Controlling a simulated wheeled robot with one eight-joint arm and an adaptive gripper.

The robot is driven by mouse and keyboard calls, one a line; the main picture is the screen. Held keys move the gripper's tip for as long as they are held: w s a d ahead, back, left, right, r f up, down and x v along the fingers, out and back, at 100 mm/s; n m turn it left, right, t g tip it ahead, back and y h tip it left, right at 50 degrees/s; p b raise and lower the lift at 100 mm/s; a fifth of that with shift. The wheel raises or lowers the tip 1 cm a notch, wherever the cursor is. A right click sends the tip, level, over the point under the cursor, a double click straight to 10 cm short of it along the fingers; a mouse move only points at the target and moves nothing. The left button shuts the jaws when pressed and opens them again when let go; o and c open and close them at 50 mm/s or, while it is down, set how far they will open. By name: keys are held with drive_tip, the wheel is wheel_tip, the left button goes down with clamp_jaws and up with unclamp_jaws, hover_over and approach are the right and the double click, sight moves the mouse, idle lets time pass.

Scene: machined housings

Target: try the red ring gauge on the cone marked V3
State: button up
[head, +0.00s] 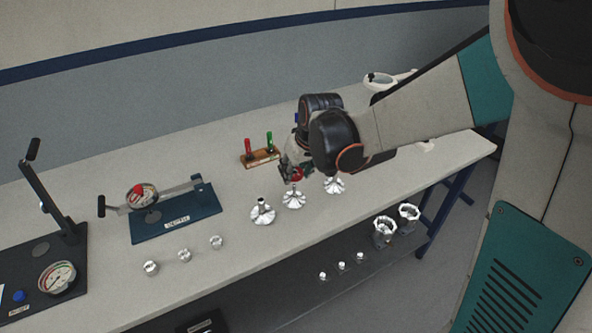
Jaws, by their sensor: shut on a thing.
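Three silver cones with flared bases stand in a slanting row on the bench: a left cone (262,213), a middle cone (294,199) and a right cone (334,185). No marking on them is legible, so I cannot tell which is V3. My gripper (293,174) is above the middle cone, shut on a small red thing, which looks like the red ring gauge (297,175). The gripper hides much of it. I cannot tell whether it touches the middle cone's top.
A wooden block (262,158) with red and green handled pieces stands behind the cones. A blue fixture plate (178,220) with a dial and lever is to the left. Several small silver cylinders (184,256) lie near the front edge. Bare bench lies between the plate and cones.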

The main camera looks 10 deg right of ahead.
drive_tip(key=shift+r, duration=0.15)
drive_tip(key=shift+r+p, duration=1.95)
drive_tip(key=shift+r, duration=0.55)
drive_tip(key=shift+f, duration=0.1)
